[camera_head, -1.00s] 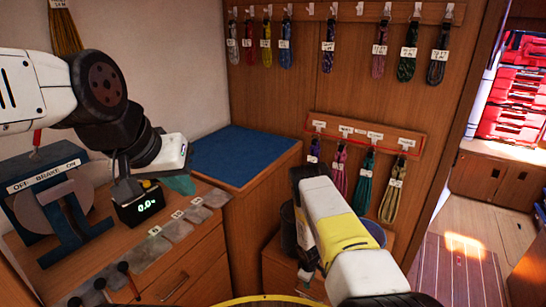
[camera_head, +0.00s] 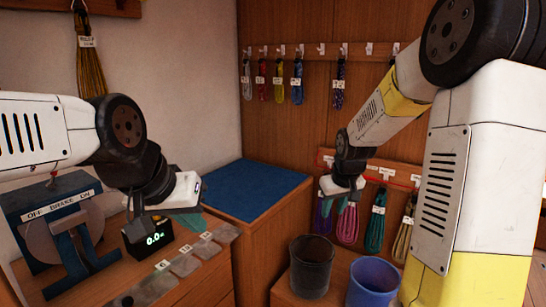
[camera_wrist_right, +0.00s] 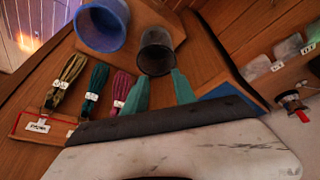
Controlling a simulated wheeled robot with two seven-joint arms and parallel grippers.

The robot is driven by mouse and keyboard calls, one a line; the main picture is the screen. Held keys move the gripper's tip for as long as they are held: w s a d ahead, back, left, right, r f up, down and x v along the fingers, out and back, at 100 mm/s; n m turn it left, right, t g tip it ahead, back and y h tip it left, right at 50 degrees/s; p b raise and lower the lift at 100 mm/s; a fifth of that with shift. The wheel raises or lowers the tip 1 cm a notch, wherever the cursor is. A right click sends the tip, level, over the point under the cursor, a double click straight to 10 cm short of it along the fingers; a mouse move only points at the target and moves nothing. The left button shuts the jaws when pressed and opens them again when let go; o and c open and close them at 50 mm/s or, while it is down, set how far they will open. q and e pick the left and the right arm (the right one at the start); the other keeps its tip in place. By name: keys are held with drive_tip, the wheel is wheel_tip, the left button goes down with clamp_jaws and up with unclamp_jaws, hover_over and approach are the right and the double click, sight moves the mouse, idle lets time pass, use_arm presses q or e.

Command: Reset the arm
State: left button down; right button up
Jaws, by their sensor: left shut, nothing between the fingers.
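My left gripper (camera_head: 190,222) hangs from the arm at the left, beside the black box with the "0.0" display. Its teal fingers are partly hidden by the white hand, and it is shut and empty. My right gripper (camera_head: 335,207) is at the middle right, in front of the lower row of coiled lines. The right wrist view shows its two teal fingers (camera_wrist_right: 160,92) apart with nothing between them. My right arm (camera_head: 390,105) rises at the right of the head view.
A dark cup (camera_head: 312,267) and a blue cup (camera_head: 373,282) stand on a wooden cabinet below my right gripper. Coiled lines (camera_head: 375,230) hang behind it. A blue mat (camera_head: 252,190) lies bare between the arms. The brake stand (camera_head: 65,235) is at the left.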

drive_tip(key=s+a+r+m+t+y, duration=0.1)
drive_tip(key=s+r, duration=0.5)
drive_tip(key=s, duration=0.6)
drive_tip(key=s+a+r+m, duration=0.1)
drive_tip(key=s+r, duration=0.5)
drive_tip(key=s, duration=0.6)
drive_tip(key=shift+s+a+r+t+y, duration=0.2)
drive_tip(key=shift+a+t+y, duration=0.2)
drive_tip(key=shift+a, duration=0.25)
